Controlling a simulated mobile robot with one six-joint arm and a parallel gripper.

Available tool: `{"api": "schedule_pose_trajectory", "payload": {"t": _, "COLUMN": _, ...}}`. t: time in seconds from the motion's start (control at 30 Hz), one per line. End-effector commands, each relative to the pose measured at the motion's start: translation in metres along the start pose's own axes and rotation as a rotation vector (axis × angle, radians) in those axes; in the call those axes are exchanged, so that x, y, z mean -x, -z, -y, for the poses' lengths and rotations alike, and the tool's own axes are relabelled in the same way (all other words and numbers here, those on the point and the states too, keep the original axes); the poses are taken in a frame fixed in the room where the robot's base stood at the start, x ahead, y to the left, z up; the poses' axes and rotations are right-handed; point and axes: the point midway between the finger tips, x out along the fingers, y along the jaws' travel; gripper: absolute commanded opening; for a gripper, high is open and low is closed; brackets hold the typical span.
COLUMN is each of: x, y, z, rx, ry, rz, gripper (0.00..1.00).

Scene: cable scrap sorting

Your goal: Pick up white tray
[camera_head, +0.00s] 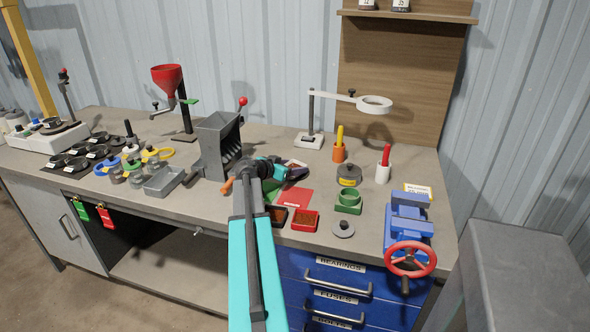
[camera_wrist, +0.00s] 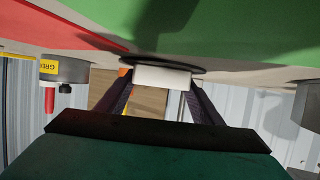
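My gripper (camera_head: 289,173) is low over the middle of the bench, right of the dark grey hopper box, and my arm hides part of this spot. In the wrist view my gripper (camera_wrist: 162,80) has its two dark fingers apart, with a white block-like piece (camera_wrist: 162,77) filling the gap between the tips. A dark round rim shows just behind that piece. I cannot tell whether the fingers press on it, or whether it is part of a white tray. A light grey open tray (camera_head: 165,181) lies left of the hopper box. No clearly white tray shows in the head view.
The hopper box (camera_head: 217,147) stands close left of my gripper. A blue vise (camera_head: 408,222) is at the right end. Several small pots crowd the left.

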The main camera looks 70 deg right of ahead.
Motion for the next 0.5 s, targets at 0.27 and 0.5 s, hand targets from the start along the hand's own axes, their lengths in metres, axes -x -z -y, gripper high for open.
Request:
{"api": "schedule_pose_trajectory", "payload": {"t": 0.27, "x": 0.0004, "y": 0.0003, "z": 0.0005, "rx": 0.000, "ry": 0.001, "rz": -0.001, "gripper": 0.28}}
{"api": "schedule_pose_trajectory", "payload": {"t": 0.5, "x": 0.0012, "y": 0.0017, "z": 0.0007, "rx": 0.000, "ry": 0.001, "rz": -0.001, "gripper": 0.28}}
